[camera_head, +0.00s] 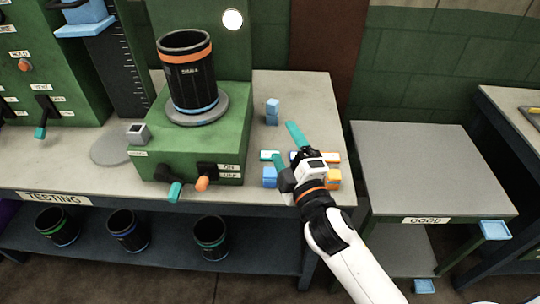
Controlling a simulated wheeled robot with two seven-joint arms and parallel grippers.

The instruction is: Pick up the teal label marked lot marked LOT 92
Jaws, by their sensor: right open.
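A small teal-edged label (265,155) with a white face lies on the testing table, at the left end of a row of labels. Its print is too small to read, so I cannot tell whether it says LOT 92. My right gripper (287,148) is open over this row, its teal fingers close to the label's right end. I cannot tell whether a finger touches it. The gripper and wrist hide part of the row. My left gripper is not in view.
An orange label (331,157), a blue block (269,173) and an orange block (334,175) are near the gripper. Stacked blue blocks (272,112) stand behind. The green tester (190,140) holding a black sleeve (188,85) is left. The GOOD table (430,170) has a clear top.

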